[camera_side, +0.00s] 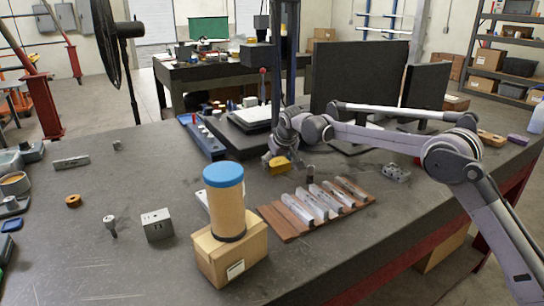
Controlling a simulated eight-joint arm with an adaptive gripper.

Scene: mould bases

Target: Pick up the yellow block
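The yellow block (279,167) is small and sits on the dark worktop near the middle, behind the wooden rack. My gripper (284,157) reaches down from the right and is right at the block, its lower end overlapping the block's top in this view. The fingers are small and dark here. I cannot tell whether they touch the block, or whether they are open or shut. Part of the block's upper side is hidden by the gripper.
A brown rack (275,222) with several metal pieces lies in front of the block. A blue-lidded jar (226,205) stands on a cardboard box (212,262) front left. The left worktop has open room between small parts.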

